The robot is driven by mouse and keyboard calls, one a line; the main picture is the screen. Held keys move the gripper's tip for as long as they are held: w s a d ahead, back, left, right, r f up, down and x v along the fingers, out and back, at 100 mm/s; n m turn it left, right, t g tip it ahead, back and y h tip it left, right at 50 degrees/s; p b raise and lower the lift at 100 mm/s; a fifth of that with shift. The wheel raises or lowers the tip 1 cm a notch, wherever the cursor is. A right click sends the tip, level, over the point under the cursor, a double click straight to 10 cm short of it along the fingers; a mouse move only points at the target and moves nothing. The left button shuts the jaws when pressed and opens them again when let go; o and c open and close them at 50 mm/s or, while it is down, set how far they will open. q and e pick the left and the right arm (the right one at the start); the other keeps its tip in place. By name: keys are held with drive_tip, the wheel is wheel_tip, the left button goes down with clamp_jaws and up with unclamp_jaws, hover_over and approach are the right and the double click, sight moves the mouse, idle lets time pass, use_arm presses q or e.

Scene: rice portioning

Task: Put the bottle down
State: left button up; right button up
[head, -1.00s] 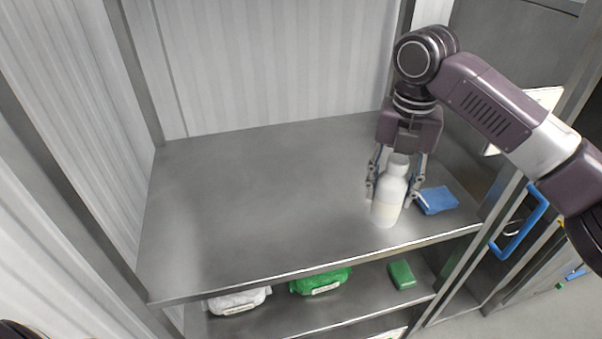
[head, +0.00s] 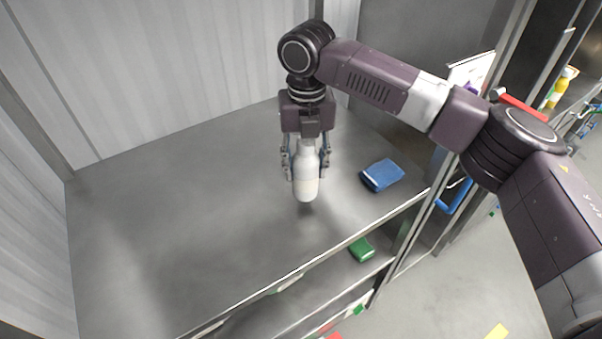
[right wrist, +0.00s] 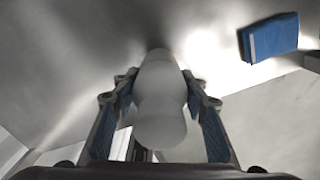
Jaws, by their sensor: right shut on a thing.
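The white bottle (head: 306,182) is upright at the grey shelf top in the head view. My right gripper (head: 306,162) comes down from above and is shut on the bottle's upper part, one finger on each side. The right wrist view shows the bottle (right wrist: 160,95) between the two fingers (right wrist: 160,92). A dark shadow lies close around the bottle's base; I cannot tell whether the base touches the shelf. My left gripper is not in view.
A green item (head: 361,249) lies on the lower shelf. The upper shelf left of the bottle is clear. Corrugated walls (head: 200,60) stand behind and left.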

sight(305, 178)
wheel_tip(305, 178, down, 3)
drive_tip(key=shift+f+p, duration=0.1)
drive_tip(key=shift+p, duration=0.4)
drive_tip(key=shift+f, duration=0.15)
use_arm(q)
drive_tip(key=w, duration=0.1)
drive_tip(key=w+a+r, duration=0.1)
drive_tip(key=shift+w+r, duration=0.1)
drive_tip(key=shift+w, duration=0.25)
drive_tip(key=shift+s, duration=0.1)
use_arm(e)
drive_tip(key=shift+f, duration=0.1)
drive_tip(key=o, duration=1.2)
drive_tip(key=shift+c, duration=0.2)
drive_tip(key=shift+o, duration=1.2)
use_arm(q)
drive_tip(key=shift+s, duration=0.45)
